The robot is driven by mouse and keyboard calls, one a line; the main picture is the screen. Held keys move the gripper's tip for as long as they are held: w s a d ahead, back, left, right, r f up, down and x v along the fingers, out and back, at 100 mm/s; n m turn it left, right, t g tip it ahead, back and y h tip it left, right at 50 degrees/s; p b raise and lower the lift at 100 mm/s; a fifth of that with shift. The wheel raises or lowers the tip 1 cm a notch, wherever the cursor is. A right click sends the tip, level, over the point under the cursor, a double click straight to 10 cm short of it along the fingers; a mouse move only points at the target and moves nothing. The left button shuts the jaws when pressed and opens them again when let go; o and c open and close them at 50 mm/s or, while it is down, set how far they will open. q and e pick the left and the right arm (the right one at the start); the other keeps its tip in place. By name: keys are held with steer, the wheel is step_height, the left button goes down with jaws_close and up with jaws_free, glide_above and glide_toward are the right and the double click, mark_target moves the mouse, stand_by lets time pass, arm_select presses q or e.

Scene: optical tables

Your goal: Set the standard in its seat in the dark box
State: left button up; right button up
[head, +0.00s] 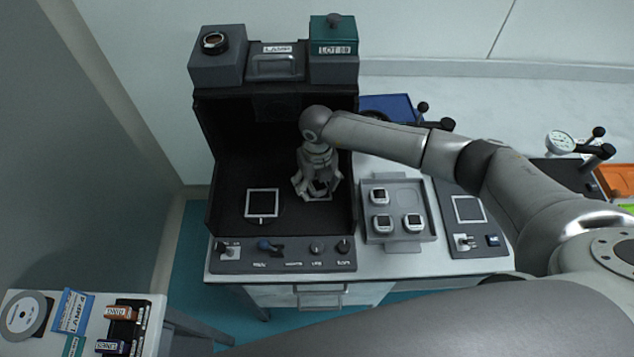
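The dark box (225,165) is a black open-fronted enclosure on the optical table. A white-framed dark square (262,203) lies on the left of its floor. My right gripper (319,192) points down inside the box, at the right of its floor. A small dark square with a pale rim (321,187) shows between its fingers. I cannot tell whether this is the standard or its seat, or whether the fingers press on it. My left gripper is not in view.
A grey tray (400,238) right of the box holds three small pale-framed pieces. A panel of knobs (290,254) runs along the box front. Grey and green units (333,65) stand on top. A side table (75,300) at lower left holds labelled items.

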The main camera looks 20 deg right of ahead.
mark_target(318, 186)
steer(key=shift+s+d+f, duration=0.1)
steer(key=shift+s+d, duration=0.05)
steer(key=shift+r+p, duration=0.5)
steer(key=shift+r, duration=0.3)
steer(key=r+b, duration=0.1)
steer(key=r, duration=0.2)
steer(key=r+b, duration=0.1)
steer(key=r, duration=0.2)
steer(key=shift+w, duration=0.2)
steer(key=shift+r, duration=0.6)
steer(key=shift+s, duration=0.1)
